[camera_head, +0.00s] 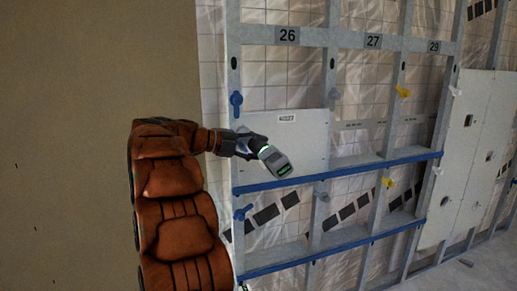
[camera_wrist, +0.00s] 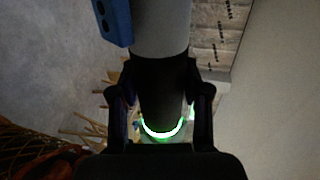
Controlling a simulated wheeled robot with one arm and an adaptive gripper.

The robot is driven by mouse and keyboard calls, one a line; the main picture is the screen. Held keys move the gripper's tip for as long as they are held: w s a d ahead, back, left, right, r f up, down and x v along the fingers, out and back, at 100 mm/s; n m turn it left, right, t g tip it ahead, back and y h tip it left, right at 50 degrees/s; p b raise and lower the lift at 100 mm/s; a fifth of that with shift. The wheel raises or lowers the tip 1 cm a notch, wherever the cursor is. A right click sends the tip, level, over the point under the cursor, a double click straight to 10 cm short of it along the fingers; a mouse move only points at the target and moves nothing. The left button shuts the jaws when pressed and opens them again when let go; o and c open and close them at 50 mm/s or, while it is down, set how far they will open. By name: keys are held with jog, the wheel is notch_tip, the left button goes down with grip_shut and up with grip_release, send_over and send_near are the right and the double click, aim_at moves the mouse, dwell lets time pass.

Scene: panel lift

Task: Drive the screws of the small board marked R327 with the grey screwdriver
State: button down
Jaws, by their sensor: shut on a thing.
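A small light grey board (camera_head: 305,150) sits in the frame bay under number 26, with a white label at its top whose text is too small to read surely. My gripper (camera_head: 248,144) is in front of the board's left part and is shut on the grey screwdriver (camera_head: 274,161). The screwdriver slants down to the right in the head view. In the wrist view its grey body (camera_wrist: 160,28) rises from my gripper (camera_wrist: 160,80), with a green glowing ring low on its dark part. I cannot make out the screws or whether the tool touches the board.
Metal studs marked 26, 27 and 29 (camera_head: 433,47) stand before white sheeting. Blue rails (camera_head: 340,173) cross below the board. Larger panels (camera_head: 470,160) stand at the right.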

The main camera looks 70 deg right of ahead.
jog(key=shift+w+d+r+p, duration=0.15)
jog(key=shift+w+d+p, duration=0.25)
jog(key=shift+w+d, duration=0.3)
dwell(3.4)
